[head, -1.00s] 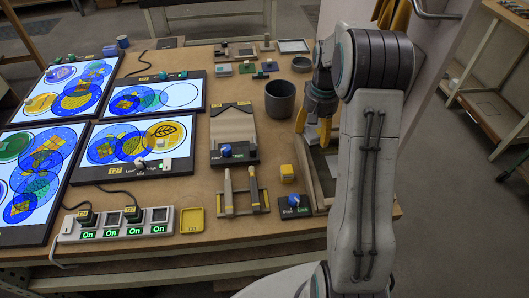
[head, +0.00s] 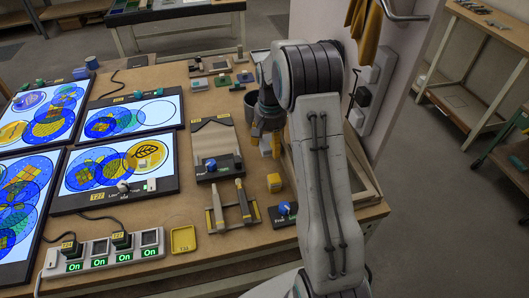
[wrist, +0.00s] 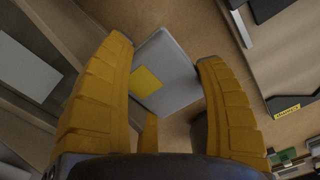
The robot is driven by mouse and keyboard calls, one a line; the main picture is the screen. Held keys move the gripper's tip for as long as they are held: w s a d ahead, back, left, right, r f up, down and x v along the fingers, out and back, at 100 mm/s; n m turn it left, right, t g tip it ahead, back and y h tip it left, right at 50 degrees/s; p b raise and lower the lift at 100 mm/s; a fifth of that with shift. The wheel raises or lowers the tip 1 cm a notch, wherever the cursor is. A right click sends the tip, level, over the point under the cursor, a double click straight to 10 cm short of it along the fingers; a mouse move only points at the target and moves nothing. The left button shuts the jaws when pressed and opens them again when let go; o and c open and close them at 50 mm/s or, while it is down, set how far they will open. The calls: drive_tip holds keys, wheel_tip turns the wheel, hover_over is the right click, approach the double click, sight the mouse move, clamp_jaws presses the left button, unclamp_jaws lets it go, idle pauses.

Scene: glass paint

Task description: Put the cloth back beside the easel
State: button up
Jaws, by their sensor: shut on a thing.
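My gripper (head: 267,143) is over the right part of the table, left of a wooden frame (head: 293,171). In the wrist view its yellow fingers (wrist: 168,92) are shut on a smooth grey piece (wrist: 180,88) with a yellow square on it. I cannot tell for sure that this is the cloth. Bare brown tabletop shows beyond it. No easel can be clearly told; a beige board with a zigzag top edge (head: 211,139) stands left of my gripper. A yellow fabric (head: 366,30) hangs at the upper right.
A yellow block (head: 274,182), a rack with two tools (head: 236,215) and a yellow tray (head: 184,239) lie nearer. Lit panels (head: 125,165) fill the left. A power strip (head: 100,251) lies in front.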

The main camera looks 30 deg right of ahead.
sight(265, 159)
drive_tip(key=shift+w+a+f, duration=0.45)
drive_tip(key=shift+a+f, duration=0.05)
drive_tip(key=shift+a, duration=0.2)
drive_tip(key=shift+f+p, duration=0.4)
drive_tip(key=shift+f, duration=1.6)
drive_tip(key=shift+f, duration=0.1)
drive_tip(key=shift+f, duration=0.1)
drive_tip(key=o, duration=1.2)
